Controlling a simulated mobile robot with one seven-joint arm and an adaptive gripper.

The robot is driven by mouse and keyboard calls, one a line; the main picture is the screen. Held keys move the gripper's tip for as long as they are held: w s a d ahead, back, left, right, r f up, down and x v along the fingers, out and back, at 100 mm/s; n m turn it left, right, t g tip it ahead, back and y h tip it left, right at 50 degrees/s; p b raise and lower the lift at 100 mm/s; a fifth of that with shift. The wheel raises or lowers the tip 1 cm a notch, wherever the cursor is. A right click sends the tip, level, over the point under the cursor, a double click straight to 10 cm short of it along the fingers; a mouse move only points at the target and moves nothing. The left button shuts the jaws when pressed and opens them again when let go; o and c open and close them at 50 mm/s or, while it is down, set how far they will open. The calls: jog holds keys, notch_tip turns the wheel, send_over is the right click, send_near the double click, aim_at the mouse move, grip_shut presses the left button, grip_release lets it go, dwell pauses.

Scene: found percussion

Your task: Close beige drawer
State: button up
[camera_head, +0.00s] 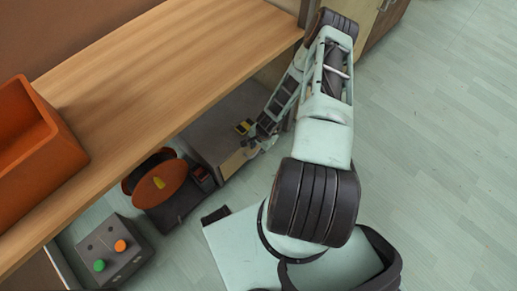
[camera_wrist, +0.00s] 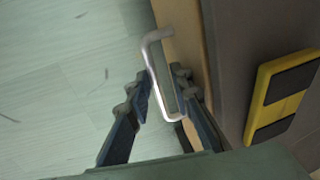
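The beige drawer's front (camera_head: 232,164) shows low on a grey cabinet under the wooden shelf. In the wrist view the beige front (camera_wrist: 184,45) is seen nearly edge-on, with a silver bar handle (camera_wrist: 156,68) standing out from it. My gripper (camera_wrist: 161,82) has its two dark fingers apart, one on each side of the handle. I cannot tell whether either finger touches it. In the head view my gripper (camera_head: 257,137) is small and is at the drawer front. How far the drawer stands out is hard to tell.
The grey cabinet (camera_head: 222,118) carries a yellow-and-black block (camera_wrist: 278,96). A wooden shelf (camera_head: 165,65) with an orange bin (camera_head: 62,143) lies above. An orange reel (camera_head: 160,185) and a grey button box (camera_head: 113,250) are beside the cabinet. Floor at right is clear.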

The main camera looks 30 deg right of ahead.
jog(key=shift+o, duration=0.4)
jog(key=shift+s, duration=0.1)
jog(key=v, duration=1.2)
